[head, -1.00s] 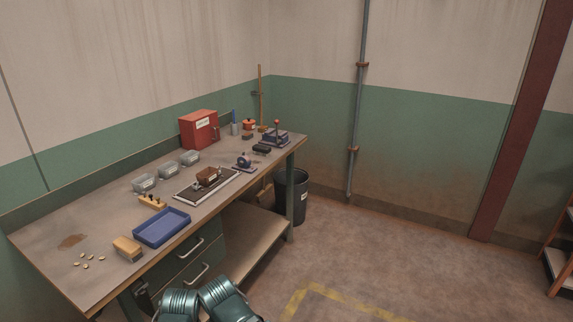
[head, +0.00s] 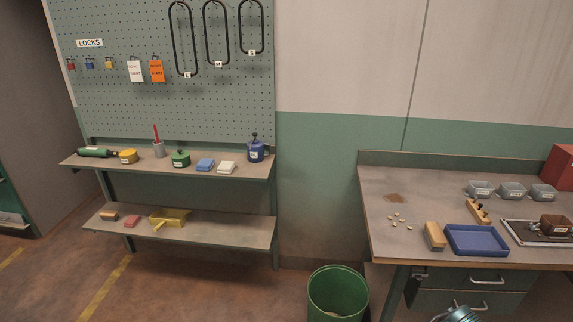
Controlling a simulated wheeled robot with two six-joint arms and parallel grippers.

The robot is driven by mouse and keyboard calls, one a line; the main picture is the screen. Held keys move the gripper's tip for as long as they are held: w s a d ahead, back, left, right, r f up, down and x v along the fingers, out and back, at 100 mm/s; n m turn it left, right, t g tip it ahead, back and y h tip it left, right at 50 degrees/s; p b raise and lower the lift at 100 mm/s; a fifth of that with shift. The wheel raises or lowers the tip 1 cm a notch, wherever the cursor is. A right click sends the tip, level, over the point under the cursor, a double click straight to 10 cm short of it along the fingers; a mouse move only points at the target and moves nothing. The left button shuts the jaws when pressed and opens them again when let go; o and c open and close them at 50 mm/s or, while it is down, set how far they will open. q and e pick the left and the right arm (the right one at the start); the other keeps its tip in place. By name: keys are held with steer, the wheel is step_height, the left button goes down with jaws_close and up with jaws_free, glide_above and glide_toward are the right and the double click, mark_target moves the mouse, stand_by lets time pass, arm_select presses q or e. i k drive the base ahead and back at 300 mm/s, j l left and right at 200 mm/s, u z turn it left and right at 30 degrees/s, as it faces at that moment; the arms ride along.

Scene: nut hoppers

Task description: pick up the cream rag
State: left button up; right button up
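Only a small teal piece of my own arm shows at the bottom edge, right of centre. Neither of my grippers is in view.
The lower shelf (head: 215,232) holds a yellow dustpan (head: 170,217). A green bin (head: 338,292) stands on the floor between the shelves and the workbench (head: 440,185). Floor before the shelves is clear.

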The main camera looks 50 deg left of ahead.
mark_target(224, 167)
steer(key=u, duration=2.05)
steer(key=i+j+z, duration=0.15)
steer(key=i, duration=0.3)
steer(key=i+j+z, duration=0.15)
steer(key=i, duration=0.35)
steer(key=i+j+z, duration=0.2)
steer(key=i, duration=0.25)
steer(key=i+j+z, duration=0.15)
steer(key=i, duration=0.3)
steer(key=j, duration=0.1)
